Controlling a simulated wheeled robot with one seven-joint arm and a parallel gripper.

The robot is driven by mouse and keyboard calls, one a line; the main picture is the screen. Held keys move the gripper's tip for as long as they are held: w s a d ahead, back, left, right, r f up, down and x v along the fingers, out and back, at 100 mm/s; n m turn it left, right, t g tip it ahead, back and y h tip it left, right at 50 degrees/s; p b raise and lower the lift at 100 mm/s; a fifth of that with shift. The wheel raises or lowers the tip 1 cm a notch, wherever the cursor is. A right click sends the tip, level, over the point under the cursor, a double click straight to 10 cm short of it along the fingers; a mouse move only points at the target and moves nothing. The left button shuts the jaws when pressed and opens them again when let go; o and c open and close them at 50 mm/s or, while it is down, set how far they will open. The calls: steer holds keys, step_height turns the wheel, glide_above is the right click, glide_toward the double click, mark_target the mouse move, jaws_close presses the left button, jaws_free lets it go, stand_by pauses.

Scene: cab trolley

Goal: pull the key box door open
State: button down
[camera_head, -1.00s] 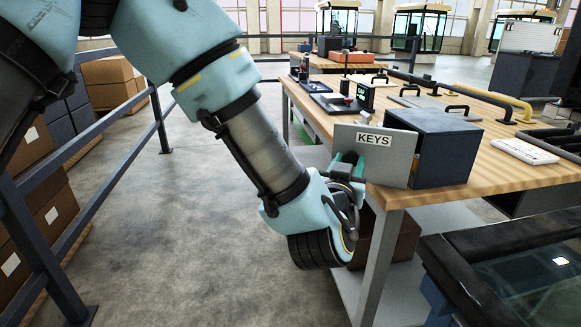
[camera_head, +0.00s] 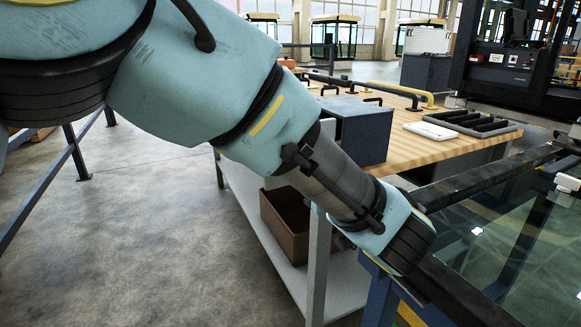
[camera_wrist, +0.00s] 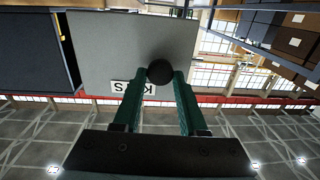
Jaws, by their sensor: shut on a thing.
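The key box (camera_head: 362,130) is a dark blue-grey box on the wooden bench, partly behind my arm in the head view. In the wrist view its dark body (camera_wrist: 35,50) is at the left. The light grey door (camera_wrist: 125,45) spans the upper middle there, with an upside-down KEYS label (camera_wrist: 133,87). The door stands out beside the box body, swung open; its exact angle is unclear. My gripper (camera_wrist: 162,80) has its two green fingers shut on the round black knob (camera_wrist: 160,71). In the head view my arm hides the gripper, the knob and most of the door.
The wooden bench top (camera_head: 405,152) holds a white flat item (camera_head: 430,130) and a black compartment tray (camera_head: 475,122). A brown bin (camera_head: 283,222) sits on its lower shelf. A dark-framed glass panel (camera_head: 520,235) is close at right. The floor at left (camera_head: 140,230) is clear up to a railing.

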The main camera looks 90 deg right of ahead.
steer(key=shift+r, duration=0.1)
stand_by(0.3)
steer(key=shift+c, duration=2.4)
jaws_free()
steer(key=v, duration=1.1)
steer(key=shift+b, duration=0.35)
steer(key=shift+w+d, duration=0.1)
